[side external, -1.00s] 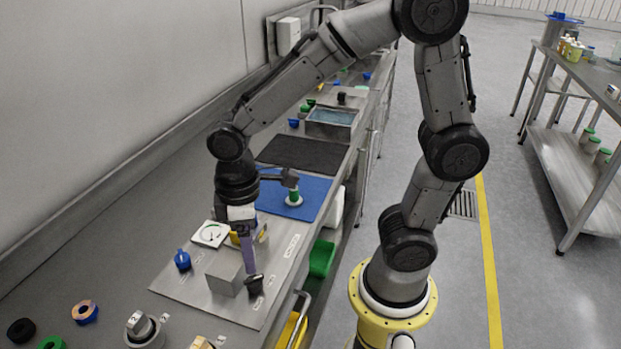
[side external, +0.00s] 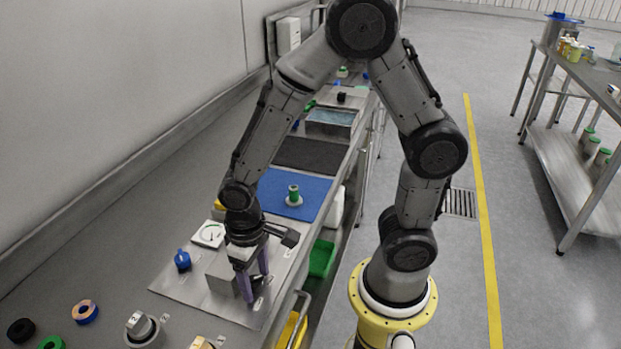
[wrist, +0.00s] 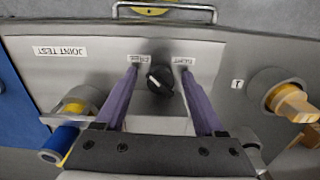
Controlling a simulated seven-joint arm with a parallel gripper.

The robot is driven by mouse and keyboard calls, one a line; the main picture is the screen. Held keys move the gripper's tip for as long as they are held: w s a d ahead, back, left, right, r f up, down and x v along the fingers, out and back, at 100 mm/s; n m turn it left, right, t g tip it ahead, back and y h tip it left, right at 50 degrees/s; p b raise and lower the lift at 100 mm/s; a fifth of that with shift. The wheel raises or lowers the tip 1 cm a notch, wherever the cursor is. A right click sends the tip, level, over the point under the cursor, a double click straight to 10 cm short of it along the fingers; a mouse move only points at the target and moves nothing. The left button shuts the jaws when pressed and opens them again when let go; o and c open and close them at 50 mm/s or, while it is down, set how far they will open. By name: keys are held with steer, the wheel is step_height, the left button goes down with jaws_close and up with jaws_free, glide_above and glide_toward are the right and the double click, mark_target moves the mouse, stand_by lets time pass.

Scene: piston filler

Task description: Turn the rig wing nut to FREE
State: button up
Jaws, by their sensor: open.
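The wing nut (wrist: 160,80) is a black knob with a small white mark, on the front of a grey block (wrist: 158,126). In the wrist view two small upside-down labels flank it, a left label (wrist: 132,59) and a right label (wrist: 184,60). The mark sits on the knob's left side; its exact direction is hard to tell. My gripper (wrist: 159,72) is open and empty, its purple fingers on either side of the knob with gaps showing. In the side view the gripper (side external: 254,285) points down at the block, largely hiding the knob.
On the steel plate are a gauge (side external: 209,234) and a blue-topped knob (side external: 183,260). A blue mat (side external: 300,190) with a green spool (side external: 294,196) lies behind. In the wrist view, a fitting with an orange wing (wrist: 290,100) stands right, and a JOINT TEST label (wrist: 60,51) left.

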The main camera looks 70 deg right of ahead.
mark_target(256, 278)
steer(key=m, duration=0.5)
steer(key=shift+w+r, duration=0.1)
step_height(256, 278, up, 15)
steer(key=m, duration=0.1)
steer(key=s+d+r+n+t, duration=0.3)
steer(key=s+d+r+t, duration=0.2)
steer(key=s+d, duration=0.2)
steer(key=shift+s+d+r+n+t, duration=0.2)
steer(key=shift+s+n+t, duration=0.2)
steer(key=shift+s, duration=0.6)
steer(key=n, duration=0.1)
steer(key=f+n, duration=0.1)
steer(key=shift+s+n, duration=0.3)
steer(key=shift+r, duration=0.1)
